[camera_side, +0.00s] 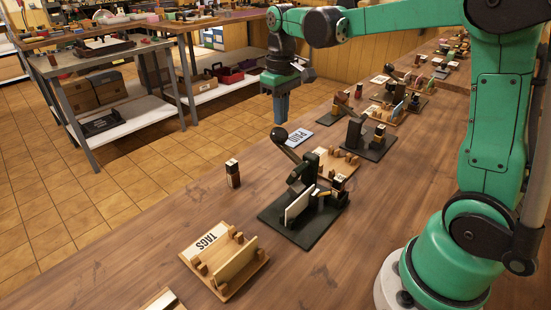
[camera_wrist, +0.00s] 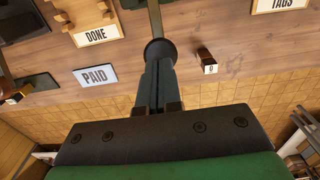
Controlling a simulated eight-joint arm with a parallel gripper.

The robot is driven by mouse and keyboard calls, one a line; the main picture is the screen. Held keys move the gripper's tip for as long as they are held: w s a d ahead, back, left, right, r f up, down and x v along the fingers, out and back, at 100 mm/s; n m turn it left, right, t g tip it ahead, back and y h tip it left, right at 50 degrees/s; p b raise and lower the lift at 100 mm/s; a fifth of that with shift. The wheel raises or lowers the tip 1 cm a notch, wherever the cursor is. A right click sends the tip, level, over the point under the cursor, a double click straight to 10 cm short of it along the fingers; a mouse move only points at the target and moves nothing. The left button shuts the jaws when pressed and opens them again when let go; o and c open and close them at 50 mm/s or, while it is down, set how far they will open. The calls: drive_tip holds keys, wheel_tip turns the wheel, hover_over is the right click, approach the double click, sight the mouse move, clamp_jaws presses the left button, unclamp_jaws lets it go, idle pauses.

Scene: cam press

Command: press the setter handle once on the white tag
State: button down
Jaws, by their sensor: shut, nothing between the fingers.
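The setter press stands on a black base (camera_side: 329,222) mid-table in the side view. Its handle (camera_side: 291,153) slants up to a black ball knob (camera_side: 279,135). A white tag (camera_side: 299,205) stands on edge in the press, below the handle. My gripper (camera_side: 281,121) is shut and empty, pointing down directly over the knob, with its tips at or just above it; I cannot tell whether they touch. In the wrist view my shut fingers (camera_wrist: 159,75) reach the round black knob (camera_wrist: 160,51), and the handle (camera_wrist: 155,18) runs away from it. The tag is not visible there.
A tray marked TAGS (camera_side: 208,240) holds a cream plate at the front. A small dark-topped block (camera_side: 233,173) stands left of the press. A PAID pad (camera_side: 299,137) and a tray marked DONE (camera_wrist: 97,32) lie nearby. Another black-based device (camera_side: 367,145) stands behind.

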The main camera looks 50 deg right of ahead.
sight(281, 132)
drive_tip(key=shift+f, duration=0.2)
drive_tip(key=shift+f, duration=2.1)
drive_tip(key=shift+r, duration=2.25)
drive_tip(key=shift+r, duration=2.55)
